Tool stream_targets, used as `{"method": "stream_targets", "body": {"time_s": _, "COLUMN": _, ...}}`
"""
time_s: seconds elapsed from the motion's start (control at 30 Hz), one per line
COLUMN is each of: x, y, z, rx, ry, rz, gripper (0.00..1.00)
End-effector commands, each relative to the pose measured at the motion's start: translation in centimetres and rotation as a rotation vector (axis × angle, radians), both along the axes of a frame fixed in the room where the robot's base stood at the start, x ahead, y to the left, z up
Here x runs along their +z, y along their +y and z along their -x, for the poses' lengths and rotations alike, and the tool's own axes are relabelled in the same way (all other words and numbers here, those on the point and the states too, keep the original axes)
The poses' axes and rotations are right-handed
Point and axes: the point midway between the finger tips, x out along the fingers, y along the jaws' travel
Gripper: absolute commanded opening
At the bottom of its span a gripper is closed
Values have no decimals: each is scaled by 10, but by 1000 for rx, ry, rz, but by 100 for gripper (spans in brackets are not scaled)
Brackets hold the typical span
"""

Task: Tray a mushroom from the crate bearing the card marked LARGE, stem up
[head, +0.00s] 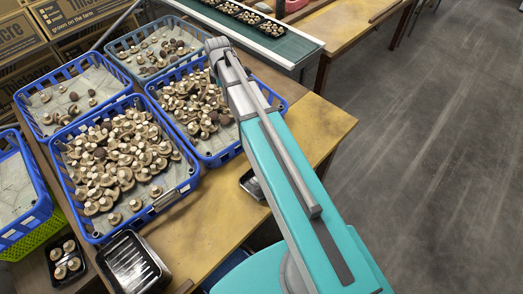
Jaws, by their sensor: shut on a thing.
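My arm reaches from the lower right toward the upper middle of the head view, and my gripper is not visible, so what it holds is hidden. A full blue crate (184,190) of brown mushrooms with pale stems (128,165) stands at the middle left. An empty black tray (133,263) lies at the front. Part of another black tray (250,184) shows beside my arm.
Two blue crates with fewer mushrooms stand at the back left (45,122) and back (150,76). A blue crate (35,225) at the left edge shows a bare liner. A filled black tray (77,273) is below. A green conveyor (280,45) carries filled trays.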

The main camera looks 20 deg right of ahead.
Motion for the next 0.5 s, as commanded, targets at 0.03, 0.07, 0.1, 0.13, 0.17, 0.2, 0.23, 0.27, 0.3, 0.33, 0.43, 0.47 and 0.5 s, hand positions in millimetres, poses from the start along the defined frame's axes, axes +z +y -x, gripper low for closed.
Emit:
{"method": "stream_targets", "body": {"time_s": 0.03, "x": 18, "y": 0, "z": 0, "rx": 0, "ry": 0, "rz": 0, "gripper": 10}}
{"method": "stream_targets", "body": {"time_s": 0.07, "x": 23, "y": 0, "z": 0, "rx": 0, "ry": 0, "rz": 0, "gripper": 10}}
{"method": "stream_targets", "body": {"time_s": 0.1, "x": 30, "y": 0, "z": 0, "rx": 0, "ry": 0, "rz": 0, "gripper": 10}}
{"method": "stream_targets", "body": {"time_s": 0.13, "x": 35, "y": 0, "z": 0, "rx": 0, "ry": 0, "rz": 0, "gripper": 10}}
{"method": "stream_targets", "body": {"time_s": 0.17, "x": 39, "y": 0, "z": 0, "rx": 0, "ry": 0, "rz": 0, "gripper": 10}}
{"method": "stream_targets", "body": {"time_s": 0.2, "x": 44, "y": 0, "z": 0, "rx": 0, "ry": 0, "rz": 0, "gripper": 10}}
{"method": "stream_targets", "body": {"time_s": 0.23, "x": 48, "y": 0, "z": 0, "rx": 0, "ry": 0, "rz": 0, "gripper": 10}}
{"method": "stream_targets", "body": {"time_s": 0.27, "x": 51, "y": 0, "z": 0, "rx": 0, "ry": 0, "rz": 0, "gripper": 10}}
{"method": "stream_targets", "body": {"time_s": 0.3, "x": 55, "y": 0, "z": 0, "rx": 0, "ry": 0, "rz": 0, "gripper": 10}}
{"method": "stream_targets", "body": {"time_s": 0.33, "x": 58, "y": 0, "z": 0, "rx": 0, "ry": 0, "rz": 0, "gripper": 10}}
{"method": "stream_targets", "body": {"time_s": 0.43, "x": 64, "y": 0, "z": 0, "rx": 0, "ry": 0, "rz": 0, "gripper": 10}}
{"method": "stream_targets", "body": {"time_s": 0.47, "x": 65, "y": 0, "z": 0, "rx": 0, "ry": 0, "rz": 0, "gripper": 10}}
{"method": "stream_targets", "body": {"time_s": 0.5, "x": 66, "y": 0, "z": 0, "rx": 0, "ry": 0, "rz": 0, "gripper": 10}}
